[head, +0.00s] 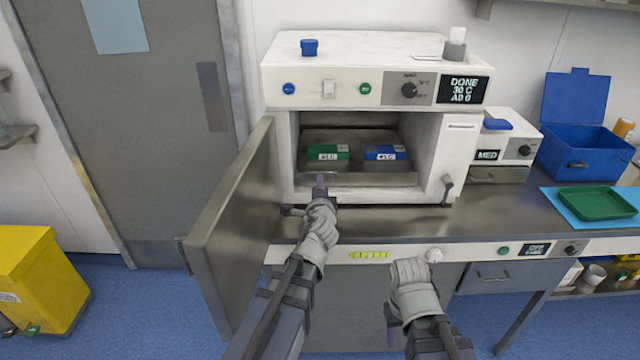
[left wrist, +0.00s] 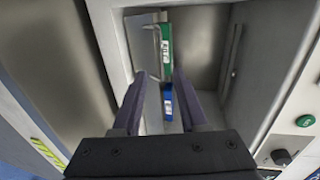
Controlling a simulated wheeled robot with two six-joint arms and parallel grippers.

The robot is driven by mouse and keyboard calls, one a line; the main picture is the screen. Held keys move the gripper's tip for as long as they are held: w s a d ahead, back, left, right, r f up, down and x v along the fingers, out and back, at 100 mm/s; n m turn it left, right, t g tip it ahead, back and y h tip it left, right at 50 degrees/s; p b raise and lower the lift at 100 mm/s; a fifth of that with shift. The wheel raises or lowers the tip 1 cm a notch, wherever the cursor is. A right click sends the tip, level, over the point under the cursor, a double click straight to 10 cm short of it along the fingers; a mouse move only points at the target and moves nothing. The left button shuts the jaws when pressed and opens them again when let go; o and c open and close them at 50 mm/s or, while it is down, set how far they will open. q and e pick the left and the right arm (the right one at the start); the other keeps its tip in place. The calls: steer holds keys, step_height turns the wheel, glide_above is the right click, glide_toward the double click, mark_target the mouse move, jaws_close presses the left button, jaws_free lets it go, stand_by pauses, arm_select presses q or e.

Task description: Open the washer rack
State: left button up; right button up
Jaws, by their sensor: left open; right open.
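The washer (head: 330,75) stands on the counter with its grey door (head: 235,220) swung open to the left. Inside is a metal rack (head: 400,178) with a green box (head: 328,149) and a blue box (head: 385,149) on it. In the left wrist view, the green box (left wrist: 166,45) and blue box (left wrist: 168,100) show between the fingers. My left gripper (head: 320,184) is open at the front of the chamber, near the rack's front edge; contact cannot be told. My right gripper (head: 391,322) is open and empty, low in front of the counter.
A handle (head: 447,190) sits at the chamber's right side. To the right are a small MED unit (head: 500,150), an open blue case (head: 580,155) and a green tray (head: 595,204). A yellow bin (head: 38,285) stands at left. The counter before the MED unit is clear.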

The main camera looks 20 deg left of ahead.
arm_select(q)
steer(key=b+x, duration=0.1)
steer(key=x, duration=0.6)
steer(key=shift+w, duration=0.35)
steer(key=shift+a, duration=0.15)
steer(key=shift+c, duration=0.2)
jaws_close()
steer(key=shift+b, duration=0.3)
stand_by(0.7)
